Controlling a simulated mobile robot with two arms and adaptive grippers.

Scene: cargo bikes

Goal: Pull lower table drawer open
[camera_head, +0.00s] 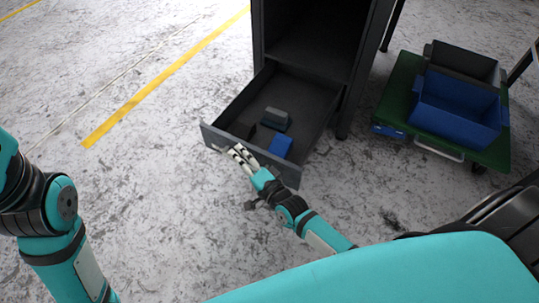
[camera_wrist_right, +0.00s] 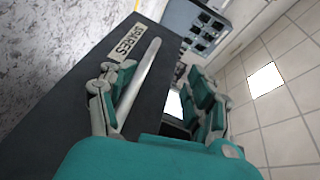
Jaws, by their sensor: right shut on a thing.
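The lower drawer (camera_head: 218,136) of the dark grey table cabinet (camera_head: 262,45) stands well pulled out, with its inside visible from above. My right gripper (camera_head: 238,152) is at the drawer's front panel, shut on the drawer handle. In the right wrist view the handle is a pale bar (camera_wrist_right: 140,78) between the fingers of my right gripper (camera_wrist_right: 150,88), beside a "SPARES" label (camera_wrist_right: 126,42) on the dark front. My left arm shows at the left edge of the head view, but its gripper is out of sight.
The drawer holds a grey block (camera_head: 276,119), a blue block (camera_head: 281,146) and a dark item. A green cart (camera_head: 395,98) with a blue crate (camera_head: 456,108) and a grey crate (camera_head: 484,66) stands right of the cabinet. The floor left of the drawer is clear.

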